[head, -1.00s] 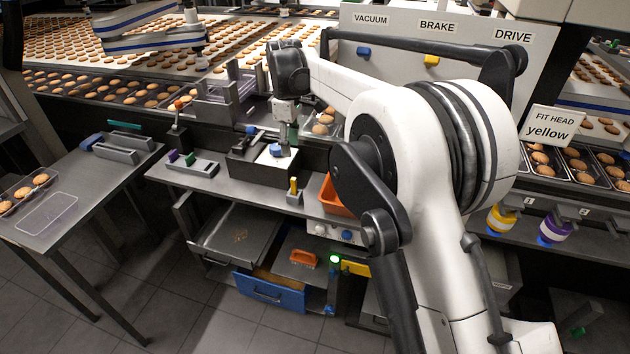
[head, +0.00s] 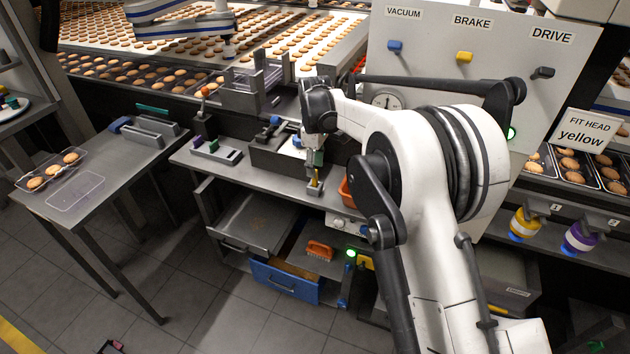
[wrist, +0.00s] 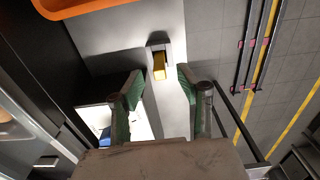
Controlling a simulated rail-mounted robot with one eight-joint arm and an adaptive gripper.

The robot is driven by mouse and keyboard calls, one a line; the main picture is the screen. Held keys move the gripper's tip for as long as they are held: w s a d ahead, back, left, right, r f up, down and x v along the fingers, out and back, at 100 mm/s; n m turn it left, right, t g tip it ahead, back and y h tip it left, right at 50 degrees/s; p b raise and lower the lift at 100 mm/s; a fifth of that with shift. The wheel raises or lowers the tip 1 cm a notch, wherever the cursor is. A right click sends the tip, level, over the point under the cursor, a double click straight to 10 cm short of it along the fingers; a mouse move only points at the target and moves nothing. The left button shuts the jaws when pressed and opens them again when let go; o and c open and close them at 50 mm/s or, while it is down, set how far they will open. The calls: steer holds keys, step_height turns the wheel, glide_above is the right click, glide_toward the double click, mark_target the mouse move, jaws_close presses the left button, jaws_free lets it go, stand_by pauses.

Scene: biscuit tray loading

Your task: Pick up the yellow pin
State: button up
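The yellow pin (head: 314,179) stands upright in a small grey block (head: 316,190) at the front edge of the bench. In the wrist view the pin (wrist: 159,67) shows end-on in its grey block (wrist: 159,46), just beyond and between my fingertips. My gripper (wrist: 160,75) is open, with its two green-padded fingers apart and nothing between them. In the head view my gripper (head: 314,163) is directly above the pin, pointing down. My fingers partly cover the pin's top there, so contact cannot be told.
A black fixture (head: 275,153) with a white plate stands left of my gripper. An orange bin (head: 345,192) is close by on the right. A holder with purple and green pieces (head: 216,150) sits further left. Open drawers (head: 255,228) lie below the bench.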

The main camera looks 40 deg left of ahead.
mark_target(315, 181)
steer(key=shift+f, duration=1.6)
jaws_close()
steer(key=shift+r, duration=0.1)
